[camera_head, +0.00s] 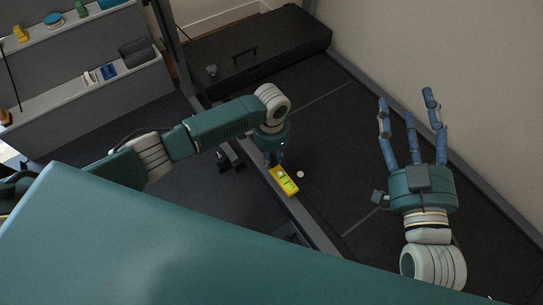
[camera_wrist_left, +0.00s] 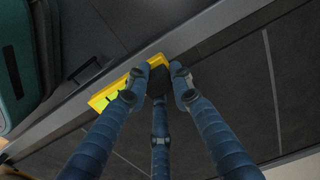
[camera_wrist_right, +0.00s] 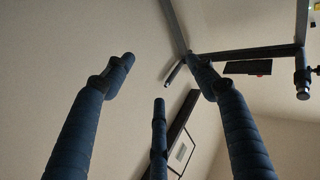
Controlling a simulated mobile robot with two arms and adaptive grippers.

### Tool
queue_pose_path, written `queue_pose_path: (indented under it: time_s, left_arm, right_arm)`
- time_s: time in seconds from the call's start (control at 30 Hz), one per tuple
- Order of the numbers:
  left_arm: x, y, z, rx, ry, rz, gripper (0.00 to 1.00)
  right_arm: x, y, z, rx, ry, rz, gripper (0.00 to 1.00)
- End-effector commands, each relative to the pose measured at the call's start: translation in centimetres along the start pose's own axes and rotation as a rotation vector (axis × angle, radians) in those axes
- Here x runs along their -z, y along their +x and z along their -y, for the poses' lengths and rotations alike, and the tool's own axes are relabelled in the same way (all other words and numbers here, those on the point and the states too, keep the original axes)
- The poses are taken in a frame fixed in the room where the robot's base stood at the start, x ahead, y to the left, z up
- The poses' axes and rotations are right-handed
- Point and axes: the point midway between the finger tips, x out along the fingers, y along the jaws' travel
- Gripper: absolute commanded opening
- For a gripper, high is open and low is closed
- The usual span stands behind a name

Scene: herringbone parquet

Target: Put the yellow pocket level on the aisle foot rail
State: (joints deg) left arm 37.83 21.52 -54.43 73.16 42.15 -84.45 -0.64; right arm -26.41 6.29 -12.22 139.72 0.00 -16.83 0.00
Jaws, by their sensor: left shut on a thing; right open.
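The yellow pocket level (camera_head: 284,181) lies along the aisle foot rail (camera_head: 309,223) in the head view, in line with it. My left gripper (camera_head: 275,163) is at the level's upper end, its fingers closed around it. In the left wrist view the level (camera_wrist_left: 104,99) shows between and behind the fingertips of my left gripper (camera_wrist_left: 158,75), over the grey rail (camera_wrist_left: 222,24). Whether the level's underside rests fully on the rail cannot be told. My right gripper (camera_head: 411,110) is open and empty, raised at the right with fingers spread; it also shows in the right wrist view (camera_wrist_right: 160,75).
A black case (camera_head: 262,47) with a handle lies on the dark floor at the back. A grey shelf unit (camera_head: 90,85) with small items stands at the left. Dark floor right of the rail is mostly clear.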

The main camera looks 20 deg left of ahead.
Motion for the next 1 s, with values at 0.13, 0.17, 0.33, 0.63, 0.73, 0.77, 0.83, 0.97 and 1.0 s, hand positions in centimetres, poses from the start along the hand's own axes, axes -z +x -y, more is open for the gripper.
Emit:
queue_pose_path:
  time_s: [0.13, 0.17, 0.33, 0.63, 0.73, 0.77, 0.83, 0.97, 1.0]
  left_arm:
    - [0.0, 0.8, 0.0, 0.0, -0.001, 0.0, 0.0]
    - [0.0, 0.9, 0.0, 0.0, -0.001, -0.001, 0.0]
    - [0.0, 1.6, 0.0, 0.0, 0.0, -0.001, 0.0]
    - [0.0, 2.8, 0.0, -0.001, 0.0, 0.0, 0.0]
    - [0.0, 3.2, 0.0, -0.001, 0.0, -0.001, 0.0]
    - [0.0, 3.4, 0.0, -0.001, 0.0, -0.001, 0.0]
    - [0.0, 3.9, 0.0, -0.001, -0.001, 0.0, 0.0]
    - [0.0, 4.8, -0.1, -0.001, -0.001, 0.0, 0.0]
    - [0.1, 5.0, 0.0, 0.0, -0.001, -0.001, 0.0]
  right_arm:
    - [1.4, 0.1, 0.2, 0.004, 0.002, -0.065, 0.57]
    - [1.7, 0.1, 0.2, 0.004, 0.002, -0.078, 0.57]
    - [3.4, -0.1, 0.4, 0.008, 0.004, -0.154, 0.57]
    - [6.3, -0.6, 0.8, 0.015, 0.009, -0.288, 0.57]
    - [7.3, -0.9, 0.9, 0.018, 0.011, -0.333, 0.57]
    - [7.5, -1.0, 0.9, 0.018, 0.011, -0.345, 0.57]
    - [8.2, -1.2, 1.0, 0.02, 0.012, -0.377, 0.57]
    - [9.4, -1.7, 1.1, 0.022, 0.015, -0.434, 0.57]
    - [9.7, -1.9, 1.1, 0.023, 0.016, -0.45, 0.57]
